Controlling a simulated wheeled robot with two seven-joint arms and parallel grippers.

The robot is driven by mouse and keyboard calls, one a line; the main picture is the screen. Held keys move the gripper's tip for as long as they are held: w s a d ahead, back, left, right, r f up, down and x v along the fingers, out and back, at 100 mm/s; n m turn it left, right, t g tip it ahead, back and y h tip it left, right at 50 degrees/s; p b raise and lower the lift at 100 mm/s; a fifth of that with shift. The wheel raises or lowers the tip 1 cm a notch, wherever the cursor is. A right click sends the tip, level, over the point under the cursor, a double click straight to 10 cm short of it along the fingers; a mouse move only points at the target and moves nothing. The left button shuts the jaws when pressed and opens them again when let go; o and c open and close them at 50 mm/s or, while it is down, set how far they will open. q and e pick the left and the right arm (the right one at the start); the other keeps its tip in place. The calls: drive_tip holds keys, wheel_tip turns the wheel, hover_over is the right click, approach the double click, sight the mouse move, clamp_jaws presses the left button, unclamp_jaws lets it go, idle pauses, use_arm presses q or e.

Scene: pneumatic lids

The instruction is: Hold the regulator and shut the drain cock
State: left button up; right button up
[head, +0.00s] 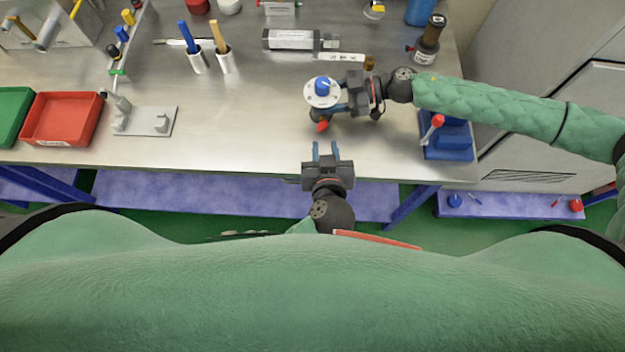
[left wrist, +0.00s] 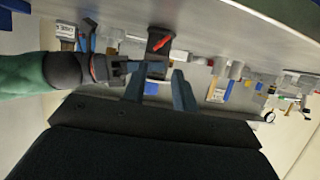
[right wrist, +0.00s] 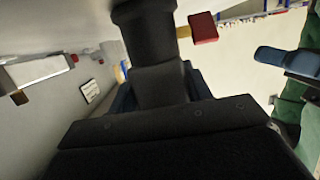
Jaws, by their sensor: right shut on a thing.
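The regulator (head: 318,97) has a white round top with a blue knob and a dark bowl. It is at the front middle of the bench in the head view. My right gripper (head: 343,97) is shut on it from the right. The drain cock's red handle (head: 322,126) sticks out at the regulator's near side. It also shows in the left wrist view (left wrist: 163,43) and, with a brass stem, in the right wrist view (right wrist: 203,28).
A blue block with a red-knobbed lever (head: 448,139) stands right of the regulator. A dark-bowled unit (head: 428,42) stands at the back right. A grey cylinder (head: 290,39) lies behind. A red bin (head: 62,119) and a grey bracket plate (head: 147,121) are left. The bench between is clear.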

use_arm(q)
drive_tip(key=s+d+f+n+g+h, duration=0.1)
drive_tip(key=s+d+f+g, duration=0.15)
drive_tip(key=s+f, duration=0.6)
drive_tip(key=a+f+g, duration=0.2)
drive_tip(key=f, duration=1)
drive_tip(key=a+f+m+g, duration=0.1)
drive_tip(key=a+f+g, duration=0.1)
drive_tip(key=f, duration=1.1)
drive_tip(key=shift+w+a+f, duration=0.2)
drive_tip(key=shift+w+a, duration=0.25)
drive_tip(key=shift+a, duration=0.05)
drive_tip(key=shift+g, duration=0.25)
drive_tip(key=shift+c, duration=0.2)
